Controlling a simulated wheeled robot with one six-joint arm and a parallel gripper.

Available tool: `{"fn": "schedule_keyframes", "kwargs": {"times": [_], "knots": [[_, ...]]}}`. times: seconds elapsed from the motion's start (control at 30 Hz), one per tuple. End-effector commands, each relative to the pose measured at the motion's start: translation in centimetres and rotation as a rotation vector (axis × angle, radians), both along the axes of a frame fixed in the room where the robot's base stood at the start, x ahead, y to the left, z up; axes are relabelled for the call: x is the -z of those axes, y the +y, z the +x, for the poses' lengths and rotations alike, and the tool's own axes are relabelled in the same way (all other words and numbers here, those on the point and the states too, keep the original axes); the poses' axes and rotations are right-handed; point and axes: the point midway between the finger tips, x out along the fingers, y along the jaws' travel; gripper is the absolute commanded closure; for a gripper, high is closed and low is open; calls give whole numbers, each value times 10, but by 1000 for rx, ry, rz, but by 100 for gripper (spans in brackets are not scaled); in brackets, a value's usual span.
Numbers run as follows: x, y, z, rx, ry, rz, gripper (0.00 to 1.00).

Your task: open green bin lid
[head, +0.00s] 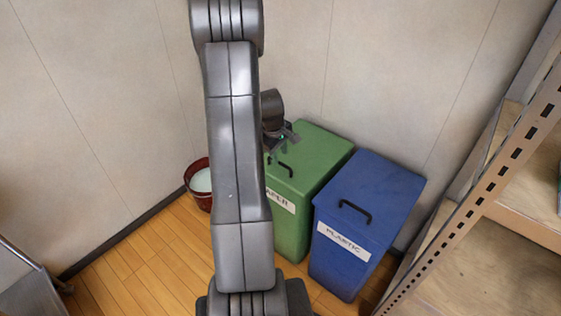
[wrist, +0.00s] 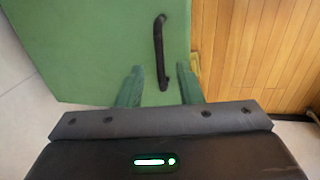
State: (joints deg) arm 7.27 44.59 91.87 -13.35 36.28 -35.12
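The green bin (head: 293,226) stands on the floor with a label on its front, partly hidden by my arm. Its green lid (head: 322,149) looks closed. A black handle (head: 285,168) sits on the lid, and in the wrist view the handle (wrist: 160,52) runs lengthwise, its near end between my fingertips. My gripper (wrist: 160,78) is open, with its two green-tinted fingers apart on either side of the handle end. I cannot tell whether they touch it. In the head view my gripper (head: 277,146) is over the lid, partly behind my arm.
A blue bin (head: 385,205) labelled plastic stands close on the right of the green bin. A dark red bucket (head: 201,200) stands on the left by the wall. A metal-framed shelf (head: 470,185) takes up the right side. Wooden floor (head: 150,265) is clear at the front left.

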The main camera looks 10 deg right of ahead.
Motion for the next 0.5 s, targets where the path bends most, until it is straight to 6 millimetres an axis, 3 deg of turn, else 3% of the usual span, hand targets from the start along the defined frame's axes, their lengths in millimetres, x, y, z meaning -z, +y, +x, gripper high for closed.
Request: {"fn": "schedule_keyframes", "kwargs": {"times": [0.03, 0.2, 0.5], "knots": [[12, -2, 1, 0, 3, 0, 67], [31, -5, 4, 0, 0, 0, 67], [38, -6, 5, 0, -1, 0, 67]]}}
